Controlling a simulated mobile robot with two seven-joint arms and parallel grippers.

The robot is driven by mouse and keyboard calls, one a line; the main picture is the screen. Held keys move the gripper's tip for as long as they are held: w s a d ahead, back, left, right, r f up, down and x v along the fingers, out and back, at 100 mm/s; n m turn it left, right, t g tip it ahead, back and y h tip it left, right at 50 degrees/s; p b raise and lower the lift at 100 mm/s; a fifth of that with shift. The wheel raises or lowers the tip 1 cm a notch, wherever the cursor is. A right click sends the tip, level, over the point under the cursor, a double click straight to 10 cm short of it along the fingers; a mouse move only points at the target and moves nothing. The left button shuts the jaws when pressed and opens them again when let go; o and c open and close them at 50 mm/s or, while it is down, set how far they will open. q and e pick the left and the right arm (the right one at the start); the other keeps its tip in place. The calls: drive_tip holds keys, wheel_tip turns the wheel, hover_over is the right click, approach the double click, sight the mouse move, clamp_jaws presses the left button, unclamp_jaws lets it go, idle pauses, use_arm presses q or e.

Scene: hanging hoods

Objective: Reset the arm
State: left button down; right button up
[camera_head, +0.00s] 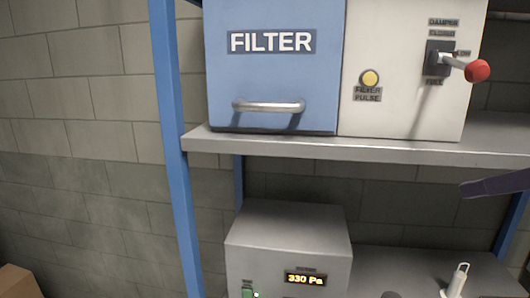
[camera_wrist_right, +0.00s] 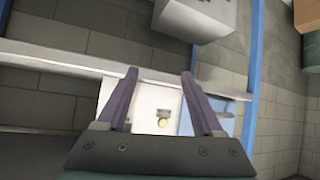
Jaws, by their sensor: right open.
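My right gripper (camera_head: 490,185) shows in the head view as a dark purple finger at the right edge, below the shelf edge level. In the right wrist view both purple fingers of this gripper (camera_wrist_right: 160,74) are spread wide apart, with nothing held between them. The white panel (camera_wrist_right: 146,97) with its yellow button (camera_wrist_right: 162,122) appears beyond the fingers. The rest of the right arm is out of the head view. My left gripper is not in view.
A blue FILTER drawer (camera_head: 270,75) with a bar handle (camera_head: 268,106), a yellow filter pulse button (camera_head: 370,78) and a red-knobbed damper lever (camera_head: 477,70) sit above the grey shelf (camera_head: 350,149). A grey box reading 330 Pa (camera_head: 290,235) stands below. A blue post (camera_head: 172,150) rises left.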

use_arm(q)
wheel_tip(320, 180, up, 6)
drive_tip(key=p, duration=0.5)
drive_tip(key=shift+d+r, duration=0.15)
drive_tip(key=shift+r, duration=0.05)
use_arm(e)
drive_tip(key=s+a+f+g, duration=0.3)
drive_tip(key=s+a+f, duration=0.1)
drive_tip(key=s, duration=0.6)
drive_tip(key=s+a+f+g, duration=0.4)
drive_tip(key=s+a+f, duration=0.1)
drive_tip(key=s, duration=0.5)
drive_tip(key=shift+a+f+n, duration=0.25)
drive_tip(key=shift+f+n, duration=0.05)
drive_tip(key=shift+f, duration=0.35)
drive_tip(key=shift+w, duration=0.1)
